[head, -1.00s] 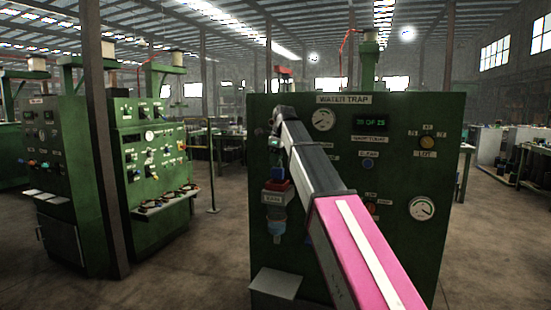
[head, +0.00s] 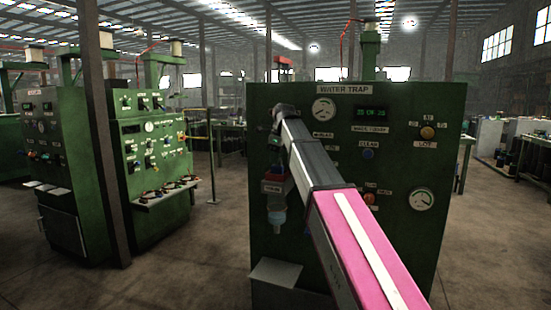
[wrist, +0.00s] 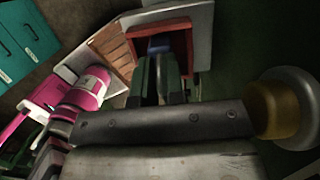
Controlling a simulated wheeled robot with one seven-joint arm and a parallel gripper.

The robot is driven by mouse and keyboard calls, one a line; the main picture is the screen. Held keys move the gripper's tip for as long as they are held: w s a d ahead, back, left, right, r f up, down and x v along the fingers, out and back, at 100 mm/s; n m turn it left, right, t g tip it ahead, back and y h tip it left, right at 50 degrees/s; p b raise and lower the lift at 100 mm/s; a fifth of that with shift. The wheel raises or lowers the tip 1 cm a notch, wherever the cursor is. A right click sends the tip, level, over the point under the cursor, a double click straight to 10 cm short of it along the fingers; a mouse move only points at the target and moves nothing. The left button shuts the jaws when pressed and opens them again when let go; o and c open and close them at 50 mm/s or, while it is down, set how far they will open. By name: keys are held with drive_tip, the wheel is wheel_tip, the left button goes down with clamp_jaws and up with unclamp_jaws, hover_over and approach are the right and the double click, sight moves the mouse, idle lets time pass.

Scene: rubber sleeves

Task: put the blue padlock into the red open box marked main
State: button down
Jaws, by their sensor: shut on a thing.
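The red open box (wrist: 188,50) shows in the wrist view just beyond my fingers, its mouth facing me. A dark blue shape, which I take for the blue padlock (wrist: 158,46), shows at the box mouth, at the tips of my gripper (wrist: 160,66). The fingers are shut on it and hide most of it; I cannot tell how deep it sits. In the head view the small red box (head: 279,178) is on the left of the green panel, above a label plate, below the end of my arm.
The green panel (head: 400,160) marked water trap carries gauges, buttons and labels. A clear blue-tinted bowl (head: 277,217) hangs below the box, and a pale sloping shelf (head: 275,272) juts out lower. Another green console (head: 155,150) stands left, with open floor between.

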drive_tip(key=c, duration=1.1)
unclamp_jaws()
drive_tip(key=shift+c, duration=0.2)
drive_tip(key=shift+r, duration=0.1)
